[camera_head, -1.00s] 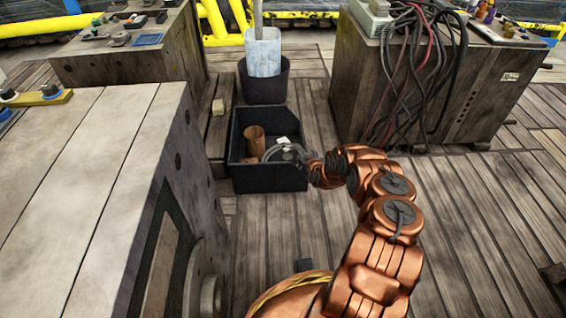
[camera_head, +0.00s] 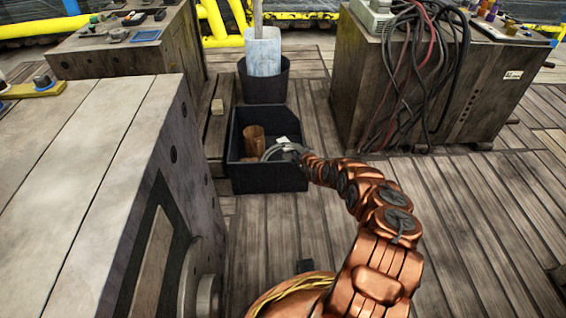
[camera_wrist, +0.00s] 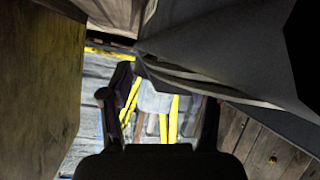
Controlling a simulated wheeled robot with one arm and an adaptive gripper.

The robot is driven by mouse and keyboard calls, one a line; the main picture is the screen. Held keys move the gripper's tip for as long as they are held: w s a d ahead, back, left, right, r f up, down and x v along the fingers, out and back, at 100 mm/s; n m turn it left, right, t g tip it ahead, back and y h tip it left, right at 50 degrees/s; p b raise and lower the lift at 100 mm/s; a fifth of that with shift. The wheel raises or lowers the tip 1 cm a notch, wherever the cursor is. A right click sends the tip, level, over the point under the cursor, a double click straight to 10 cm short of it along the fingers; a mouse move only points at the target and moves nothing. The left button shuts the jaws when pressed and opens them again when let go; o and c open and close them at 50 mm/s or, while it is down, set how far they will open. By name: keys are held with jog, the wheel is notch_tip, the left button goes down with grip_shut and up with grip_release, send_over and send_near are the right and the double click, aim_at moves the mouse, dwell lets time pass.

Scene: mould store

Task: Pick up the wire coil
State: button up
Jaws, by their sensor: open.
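The wire coil (camera_head: 271,149) is a pale grey loop in the right part of a dark open bin (camera_head: 267,180) on the floor. Only its left arc shows clearly in the head view; my gripper (camera_head: 297,152) covers its right side. My gripper is low over the bin's right side, at the coil, and whether it touches the coil cannot be told. In the wrist view my gripper (camera_wrist: 165,92) has its two dark fingers apart. Dark grey bands cross beyond them there, too close to identify surely.
A brown cylinder (camera_head: 254,137) stands in the bin left of the coil, near a small white piece (camera_head: 283,140). A dark bucket (camera_head: 263,87) stands behind. A heavy block (camera_head: 80,150) is at left, and a cabinet (camera_head: 490,100) with hanging cables at right.

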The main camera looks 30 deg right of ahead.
jog(key=shift+b+x, duration=0.35)
jog(key=shift+x, duration=0.5)
jog(key=shift+c, duration=0.3)
grip_shut()
